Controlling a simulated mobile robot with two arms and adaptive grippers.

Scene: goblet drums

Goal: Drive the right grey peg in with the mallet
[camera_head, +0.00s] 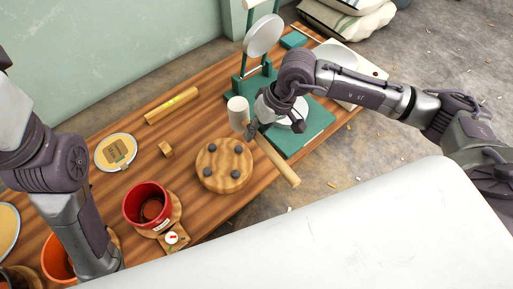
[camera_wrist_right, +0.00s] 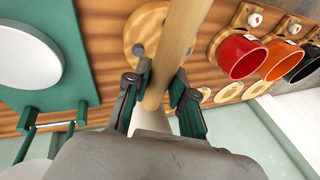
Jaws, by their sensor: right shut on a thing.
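A round wooden board (camera_head: 223,161) lies on the table with several dark grey pegs in its top. Two of them are on its right side, a far peg (camera_head: 238,149) and a near peg (camera_head: 235,174). The mallet has a pale cylindrical head (camera_head: 237,108) and a wooden handle (camera_head: 282,166). My right gripper (camera_head: 251,131) is shut on the handle close to the head, just right of and behind the board. In the right wrist view the handle (camera_wrist_right: 180,40) runs between the fingers, with the board (camera_wrist_right: 145,22) partly hidden behind it. My left gripper is not in view.
A red pot (camera_head: 134,207) stands left of the board, and a small wooden block (camera_head: 165,149) lies behind it. A green base (camera_head: 309,135) is to the right, under my right arm. A wooden bar (camera_head: 171,105) lies at the back.

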